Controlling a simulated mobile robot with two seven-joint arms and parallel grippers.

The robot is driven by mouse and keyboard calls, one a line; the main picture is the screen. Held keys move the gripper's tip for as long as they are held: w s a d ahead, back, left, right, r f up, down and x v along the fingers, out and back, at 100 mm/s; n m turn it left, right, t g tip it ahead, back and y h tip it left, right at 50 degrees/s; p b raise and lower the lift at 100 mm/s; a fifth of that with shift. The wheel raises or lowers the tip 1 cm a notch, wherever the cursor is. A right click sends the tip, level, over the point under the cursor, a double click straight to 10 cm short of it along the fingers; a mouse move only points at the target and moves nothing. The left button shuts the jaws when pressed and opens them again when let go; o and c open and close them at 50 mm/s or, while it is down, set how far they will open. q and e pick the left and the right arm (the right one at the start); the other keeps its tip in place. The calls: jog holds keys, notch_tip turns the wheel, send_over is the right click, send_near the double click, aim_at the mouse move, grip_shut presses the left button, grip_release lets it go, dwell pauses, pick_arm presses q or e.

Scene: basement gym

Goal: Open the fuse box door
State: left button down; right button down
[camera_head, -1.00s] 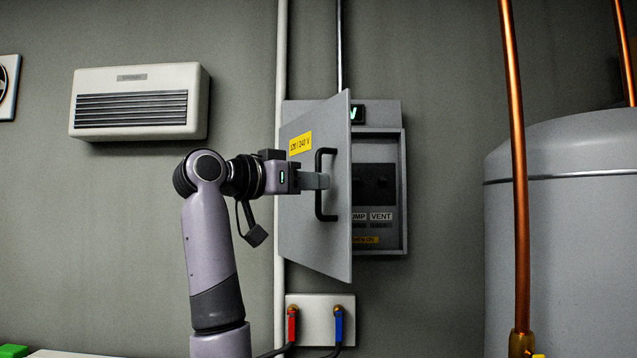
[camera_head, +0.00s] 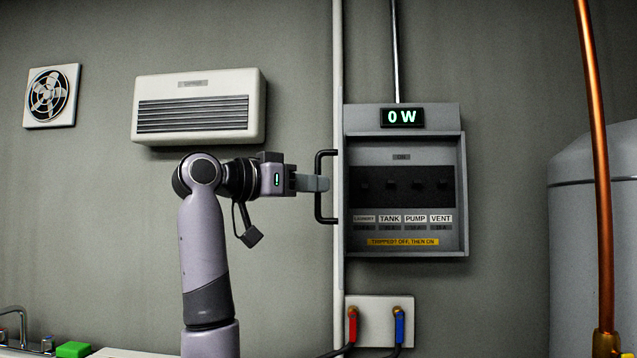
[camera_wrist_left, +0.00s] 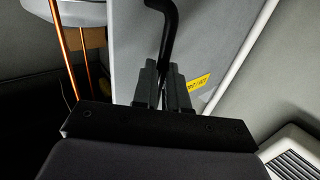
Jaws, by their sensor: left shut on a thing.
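The grey fuse box (camera_head: 445,118) hangs on the wall right of centre in the head view. Its front shows a row of dark breakers, labels and a lit "0 W" display. The door stands out from the box, nearly edge-on to the head camera; its grey face (camera_wrist_left: 205,35) with a yellow label fills much of the wrist view. The black bar handle (camera_head: 319,203) sticks out to the left of the door edge and also shows in the wrist view (camera_wrist_left: 170,25). My left gripper (camera_head: 322,184) is shut on the handle. My right gripper is out of view.
A white vent unit (camera_head: 196,107) and a fan (camera_head: 50,96) are on the wall to the left. A copper pipe (camera_head: 597,180) and a grey tank (camera_head: 590,240) stand at right. A valve plate (camera_head: 380,312) is below the box.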

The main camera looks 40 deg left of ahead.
pick_arm(q)
jog(key=shift+s+a+r, duration=0.1)
jog(key=shift+s+a, duration=0.1)
jog(key=shift+a, duration=0.3)
jog(key=shift+s+a+r, duration=0.1)
jog(key=shift+s+a, duration=0.1)
jog(key=shift+a, duration=0.3)
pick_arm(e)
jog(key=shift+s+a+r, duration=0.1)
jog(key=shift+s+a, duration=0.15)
